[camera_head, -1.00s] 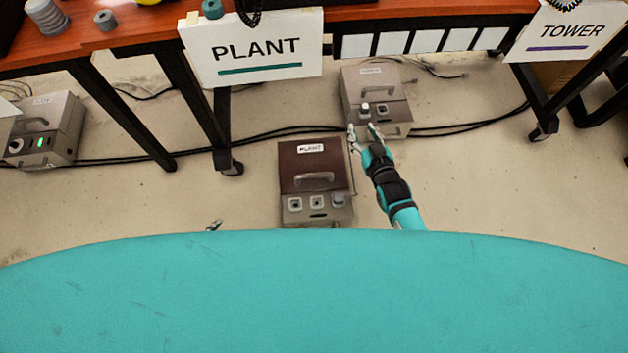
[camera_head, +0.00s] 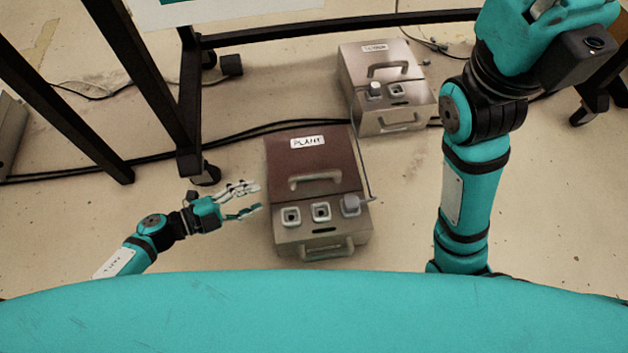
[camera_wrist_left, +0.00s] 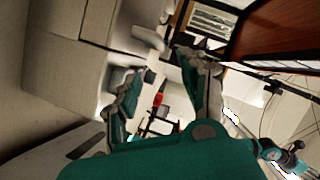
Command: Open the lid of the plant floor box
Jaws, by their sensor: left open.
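The plant floor box (camera_head: 290,240) stands on the floor in the middle of the head view. Its brown lid (camera_head: 285,165) is shut and bears a PLANT label and a grey handle (camera_head: 315,178). Its front has several sockets, one with a grey plug, and a lower handle. My left gripper (camera_head: 251,200) is open and empty, just left of the box, with its fingers toward the box's side. In the left wrist view its fingers (camera_wrist_left: 165,90) are spread, and a grey box surface fills the upper left. My right arm (camera_head: 475,190) rises at the right; its fingertips are not clearly seen.
A second grey box (camera_head: 355,70) with a handle stands behind and to the right. Black cables (camera_head: 235,132) run along the floor behind the plant box. Dark table legs (camera_head: 188,110) and a caster stand to its left.

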